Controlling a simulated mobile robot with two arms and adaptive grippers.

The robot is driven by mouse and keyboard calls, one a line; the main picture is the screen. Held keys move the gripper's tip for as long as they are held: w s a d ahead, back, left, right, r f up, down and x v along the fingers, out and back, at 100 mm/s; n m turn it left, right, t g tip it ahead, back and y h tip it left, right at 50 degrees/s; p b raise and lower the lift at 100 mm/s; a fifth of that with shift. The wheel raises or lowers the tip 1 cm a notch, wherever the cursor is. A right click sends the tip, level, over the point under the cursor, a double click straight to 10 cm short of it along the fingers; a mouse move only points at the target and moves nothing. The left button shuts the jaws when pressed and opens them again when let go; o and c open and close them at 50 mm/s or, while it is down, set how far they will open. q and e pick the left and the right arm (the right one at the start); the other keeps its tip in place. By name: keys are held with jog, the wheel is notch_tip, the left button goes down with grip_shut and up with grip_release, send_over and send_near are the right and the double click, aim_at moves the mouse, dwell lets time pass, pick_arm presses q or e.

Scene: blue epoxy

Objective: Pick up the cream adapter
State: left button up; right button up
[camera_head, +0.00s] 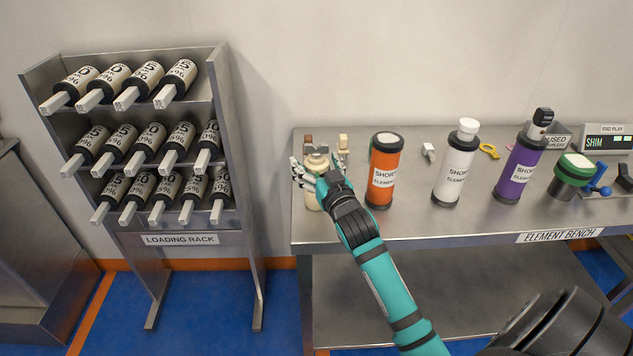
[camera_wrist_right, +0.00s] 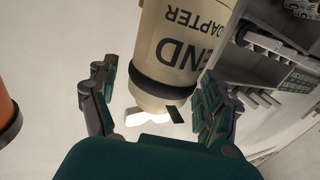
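The cream adapter (camera_head: 312,200) stands upright at the left end of the element bench (camera_head: 430,233). My right gripper (camera_head: 318,172) is at it from the front right, with its fingers spread around its upper part. In the right wrist view, the adapter (camera_wrist_right: 180,45), with a dark band and upside-down "END ADAPTER" lettering, sits between the two fingers. A clear gap shows on the left finger's side, and the right finger is close to the adapter. Whether that finger touches is unclear. My left gripper is in neither view.
An orange cylinder (camera_head: 383,172) stands close right of the adapter; white (camera_head: 456,165) and purple (camera_head: 522,168) ones stand farther right. A brown block (camera_head: 308,144) and a small cream block (camera_head: 343,142) lie behind it. The loading rack (camera_head: 222,85) stands left, across a floor gap.

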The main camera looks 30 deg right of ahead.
jog(key=c, duration=1.6)
grip_shut()
jog(key=shift+r, duration=0.1)
